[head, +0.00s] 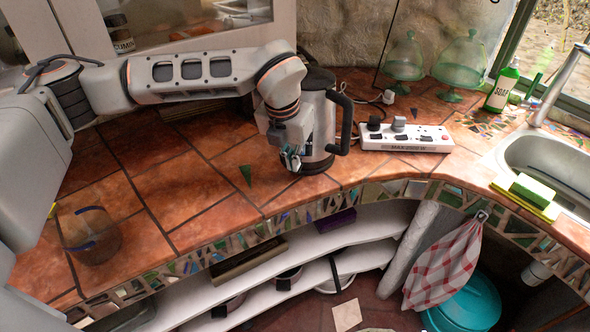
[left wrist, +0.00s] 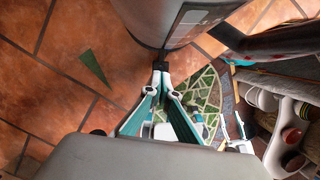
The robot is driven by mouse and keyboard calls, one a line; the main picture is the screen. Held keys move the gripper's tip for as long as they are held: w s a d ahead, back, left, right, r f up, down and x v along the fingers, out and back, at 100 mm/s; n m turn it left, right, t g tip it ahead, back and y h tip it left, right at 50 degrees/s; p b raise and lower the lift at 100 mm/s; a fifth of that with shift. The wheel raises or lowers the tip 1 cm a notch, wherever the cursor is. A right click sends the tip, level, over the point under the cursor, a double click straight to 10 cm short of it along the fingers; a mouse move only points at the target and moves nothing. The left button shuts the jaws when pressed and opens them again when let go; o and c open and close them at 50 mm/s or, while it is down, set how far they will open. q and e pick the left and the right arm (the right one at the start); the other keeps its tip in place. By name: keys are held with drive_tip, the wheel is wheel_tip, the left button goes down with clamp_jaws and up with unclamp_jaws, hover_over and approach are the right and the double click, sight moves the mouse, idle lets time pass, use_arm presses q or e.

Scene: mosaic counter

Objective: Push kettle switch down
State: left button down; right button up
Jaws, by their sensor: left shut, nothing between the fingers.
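The kettle (head: 322,115) is a steel jug with a black lid, black handle (head: 345,125) and dark base. It stands upright on the tiled counter. My left gripper (head: 291,160) is beside its lower left front, pointing down. In the left wrist view, the gripper's fingertips (left wrist: 161,67) are together and empty, close to the lower edge of the kettle (left wrist: 160,15). I cannot tell whether they touch it. The kettle switch cannot be made out; my gripper covers part of the kettle's lower front. My right gripper is not in view.
A white power strip (head: 405,137) with plugs lies right of the kettle. Glass cloches (head: 405,60), a soap bottle (head: 502,88) and a sink (head: 550,160) are farther right. A clear glass (head: 90,237) stands at the left front. The counter's tiles left of the kettle are mostly bare.

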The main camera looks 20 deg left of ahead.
use_arm(q)
wheel_tip(320, 180, down, 2)
drive_tip(key=shift+f+b, duration=0.2)
drive_tip(key=shift+b, duration=0.75)
drive_tip(key=shift+r, duration=0.2)
drive_tip(key=shift+s+r, duration=0.1)
drive_tip(key=shift+s, duration=0.1)
drive_tip(key=shift+s+a+r+p, duration=0.15)
drive_tip(key=shift+s+r, duration=0.1)
drive_tip(key=shift+s, duration=0.45)
drive_tip(key=shift+s+a+r+p, duration=0.1)
drive_tip(key=shift+s+r+p, duration=0.1)
drive_tip(key=shift+s, duration=0.45)
drive_tip(key=shift+w, duration=0.1)
drive_tip(key=v, duration=1.2)
